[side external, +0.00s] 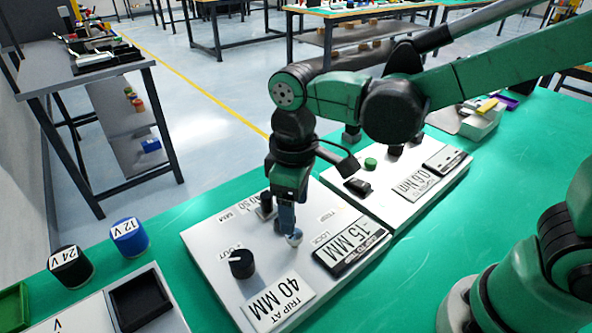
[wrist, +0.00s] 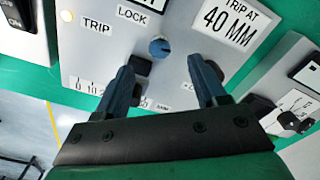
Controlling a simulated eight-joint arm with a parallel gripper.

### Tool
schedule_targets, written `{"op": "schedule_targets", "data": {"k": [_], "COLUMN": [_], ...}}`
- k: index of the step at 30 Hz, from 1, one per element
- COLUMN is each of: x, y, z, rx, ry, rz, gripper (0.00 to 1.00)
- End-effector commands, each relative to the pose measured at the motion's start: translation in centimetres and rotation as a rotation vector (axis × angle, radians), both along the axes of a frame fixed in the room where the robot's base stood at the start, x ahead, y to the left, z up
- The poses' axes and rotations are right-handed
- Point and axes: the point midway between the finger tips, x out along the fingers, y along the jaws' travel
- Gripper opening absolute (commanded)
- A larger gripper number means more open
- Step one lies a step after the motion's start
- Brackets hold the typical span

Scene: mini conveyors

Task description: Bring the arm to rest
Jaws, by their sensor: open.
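My gripper (side external: 290,222) points down over the near grey panel (side external: 215,240). In the wrist view its two dark blue fingers (wrist: 163,62) stand apart with nothing held between them. A small round knob (wrist: 160,47) shows just past the fingertips, near the LOCK label; in the side view a pale part of the knob (side external: 294,238) shows right at the fingertips. I cannot tell whether the fingers touch it. The panel also carries a black knob (side external: 242,263), a small black slider (side external: 266,203), a 15 MM display (side external: 348,246) and a "TRIP AT 40 MM" plate (side external: 277,302).
A second panel (side external: 440,192) with a green button (side external: 370,164) stands behind, under my arm. Black 24 V (side external: 71,266) and blue 12 V (side external: 129,237) cylinders stand at the left edge. The green bench top (side external: 400,285) is clear between the near panel and my base.

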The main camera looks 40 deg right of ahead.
Motion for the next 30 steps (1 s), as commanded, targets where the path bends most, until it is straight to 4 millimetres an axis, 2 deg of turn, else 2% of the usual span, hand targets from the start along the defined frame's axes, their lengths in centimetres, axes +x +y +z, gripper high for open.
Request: {"op": "schedule_targets", "data": {"k": [8, 11, 15, 21, 25, 30], "x": [0.0, -0.1, -0.4, -1.3, -1.7, -1.8], "y": [-0.6, -2.1, -5.3, -9.4, -10.9, -11.5], "z": [0.3, 1.2, 2.6, 3.7, 3.9, 4.0], "rx": [0.010, 0.034, 0.087, 0.147, 0.167, 0.177], "ry": [-0.022, -0.087, -0.242, -0.465, -0.560, -0.605], "rz": [-0.024, -0.093, -0.242, -0.441, -0.518, -0.553], "gripper": [0.64, 0.64, 0.64, 0.64, 0.64, 0.64]}}
